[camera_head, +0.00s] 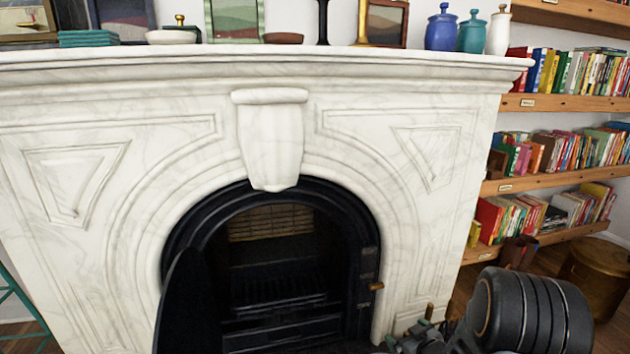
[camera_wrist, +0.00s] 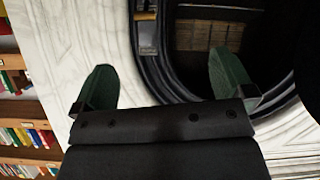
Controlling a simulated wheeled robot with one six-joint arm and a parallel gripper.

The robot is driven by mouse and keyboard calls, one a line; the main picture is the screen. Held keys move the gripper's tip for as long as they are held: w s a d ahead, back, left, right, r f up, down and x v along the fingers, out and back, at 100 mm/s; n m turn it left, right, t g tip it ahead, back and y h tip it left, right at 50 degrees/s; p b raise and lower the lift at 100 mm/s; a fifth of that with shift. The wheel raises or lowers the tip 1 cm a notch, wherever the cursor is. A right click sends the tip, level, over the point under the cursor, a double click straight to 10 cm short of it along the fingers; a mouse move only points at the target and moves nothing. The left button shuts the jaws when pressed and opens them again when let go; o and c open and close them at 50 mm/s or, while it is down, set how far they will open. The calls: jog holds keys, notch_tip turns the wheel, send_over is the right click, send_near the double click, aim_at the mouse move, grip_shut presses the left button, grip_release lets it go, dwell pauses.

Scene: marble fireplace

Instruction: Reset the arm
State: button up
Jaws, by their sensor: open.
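My gripper (camera_wrist: 164,90) shows in the wrist view with its two dark green fingers spread wide apart, with nothing between them. Beyond the fingers are the white marble of the fireplace and its black arched opening. In the head view my arm comes in at the lower right, in front of the right side of the fireplace (camera_head: 420,215). The gripper's fingertips cannot be made out clearly there. The black fireplace door (camera_head: 187,305) stands swung open at the left of the opening, and a grate (camera_head: 280,293) shows inside.
The mantel (camera_head: 270,62) carries frames, bowls, a teal book stack (camera_head: 88,38) and blue (camera_head: 441,30), teal (camera_head: 471,33) and white (camera_head: 498,32) jars. Wooden bookshelves (camera_head: 560,103) stand at the right. A round brown container (camera_head: 598,275) stands on the floor at the lower right.

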jog(key=s+r+m+g+h+p, duration=0.1)
jog(key=s+r+g+h+p, duration=0.1)
jog(key=r+p, duration=0.85)
jog(key=s+r+m+g+h+p, duration=0.1)
jog(key=s+r+m+h+p, duration=0.35)
jog(key=r, duration=1.15)
jog(key=s+a+r+g+y+p, duration=0.1)
jog(key=s+a+r+p, duration=0.1)
jog(key=s+r+p, duration=0.2)
jog(key=s+a+r+g+y+p, duration=0.1)
jog(key=s+a+r+g+p, duration=0.1)
jog(key=r+p, duration=0.6)
jog(key=s+a+r+g+y+p, duration=0.1)
jog(key=s+a+r+p, duration=0.3)
jog(key=r, duration=0.7)
jog(key=s+g+p, duration=0.1)
jog(key=s+p, duration=0.1)
jog(key=shift+s+a+r, duration=0.2)
jog(key=shift+s+r, duration=0.1)
jog(key=shift+s, duration=0.1)
jog(key=shift+n+y, duration=0.25)
